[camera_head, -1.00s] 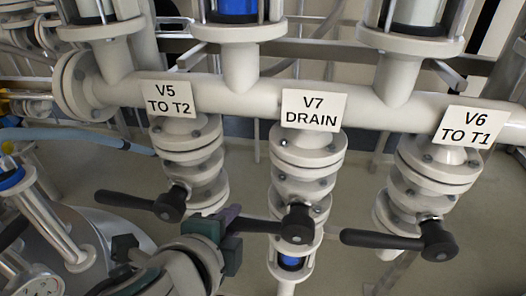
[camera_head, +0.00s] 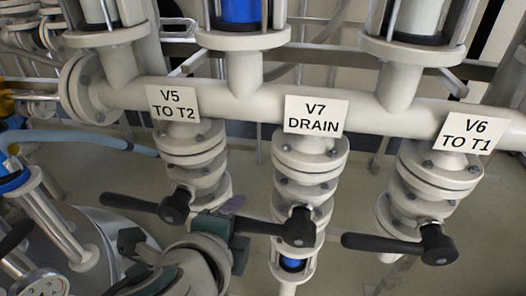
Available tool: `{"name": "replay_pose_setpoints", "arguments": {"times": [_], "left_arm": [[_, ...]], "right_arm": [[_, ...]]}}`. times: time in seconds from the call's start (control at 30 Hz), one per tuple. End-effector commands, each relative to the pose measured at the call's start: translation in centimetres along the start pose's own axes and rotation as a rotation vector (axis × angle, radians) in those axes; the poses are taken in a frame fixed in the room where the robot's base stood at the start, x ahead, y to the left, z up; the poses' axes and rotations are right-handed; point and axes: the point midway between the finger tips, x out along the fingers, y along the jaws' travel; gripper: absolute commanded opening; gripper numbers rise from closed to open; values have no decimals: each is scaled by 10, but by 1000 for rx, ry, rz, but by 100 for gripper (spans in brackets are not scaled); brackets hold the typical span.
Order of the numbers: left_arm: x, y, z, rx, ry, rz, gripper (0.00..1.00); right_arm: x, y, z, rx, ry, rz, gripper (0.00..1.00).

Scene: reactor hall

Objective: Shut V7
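The V7 valve (camera_head: 303,190) hangs below the sign "V7 DRAIN" (camera_head: 315,115) in the middle of the view. Its black lever (camera_head: 268,227) points left, across the vertical pipe. My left gripper (camera_head: 232,225) comes in from the lower left and is at the lever's free end. I cannot tell whether the fingers press on the lever. My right gripper is not in view.
The V5 valve's black lever (camera_head: 143,205) points left, close above and left of my gripper. The V6 valve's lever (camera_head: 385,243) also points left, towards V7. A pale horizontal pipe (camera_head: 270,100) runs above the valves. A gauge (camera_head: 42,284) sits at lower left.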

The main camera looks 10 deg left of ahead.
Motion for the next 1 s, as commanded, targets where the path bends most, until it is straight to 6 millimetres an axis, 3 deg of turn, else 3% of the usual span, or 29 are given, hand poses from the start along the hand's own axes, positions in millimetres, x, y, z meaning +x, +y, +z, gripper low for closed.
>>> {"name": "replay_pose_setpoints", "arguments": {"times": [0.37, 0.73, 1.0], "left_arm": [[-8, 2, 1, -1, -1, 6, 58], [-78, 0, 0, -2, 0, 6, 58], [-100, 2, 0, 0, -1, 4, 58]], "right_arm": [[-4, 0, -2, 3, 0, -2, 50], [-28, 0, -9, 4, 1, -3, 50], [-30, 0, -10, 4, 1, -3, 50]]}}
